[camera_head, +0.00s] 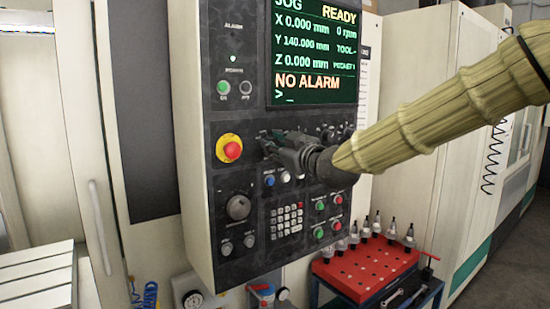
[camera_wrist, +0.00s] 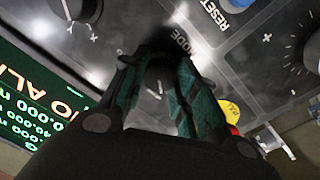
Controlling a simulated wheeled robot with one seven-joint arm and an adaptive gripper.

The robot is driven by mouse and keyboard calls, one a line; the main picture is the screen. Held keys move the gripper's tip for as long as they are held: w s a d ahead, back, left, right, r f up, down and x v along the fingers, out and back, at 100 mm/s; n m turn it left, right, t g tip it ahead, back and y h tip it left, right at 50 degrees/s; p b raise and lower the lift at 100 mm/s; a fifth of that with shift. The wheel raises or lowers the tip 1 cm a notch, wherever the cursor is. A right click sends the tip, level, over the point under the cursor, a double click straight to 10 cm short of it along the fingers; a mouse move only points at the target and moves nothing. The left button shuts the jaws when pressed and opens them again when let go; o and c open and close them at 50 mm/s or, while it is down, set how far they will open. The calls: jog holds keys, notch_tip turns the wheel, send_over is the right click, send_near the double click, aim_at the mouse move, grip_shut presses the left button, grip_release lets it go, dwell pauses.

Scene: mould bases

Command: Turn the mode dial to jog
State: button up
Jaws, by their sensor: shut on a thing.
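My gripper (camera_head: 274,146) reaches in from the right and is at the control panel, below the screen. In the wrist view, the fingers of my gripper (camera_wrist: 158,66) are closed around the dark mode dial (camera_wrist: 157,48), beside the printed word MODE. The dial is mostly hidden by the fingers, and its pointer cannot be made out. In the head view the gripper covers the dial. The screen (camera_head: 314,58) shows JOG at its top left, READY, and NO ALARM.
A red emergency button (camera_head: 229,149) on a yellow ring is left of my gripper. A large grey handwheel (camera_head: 238,207), a keypad (camera_head: 287,219) and coloured buttons are below it. A red tool rack (camera_head: 365,268) with several holders stands at the lower right.

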jog(key=shift+n+b, duration=0.5)
jog(key=shift+n, duration=0.1)
jog(key=shift+r, duration=0.1)
jog(key=o, duration=1)
jog(key=shift+s, duration=0.1)
jog(key=v, duration=1.2)
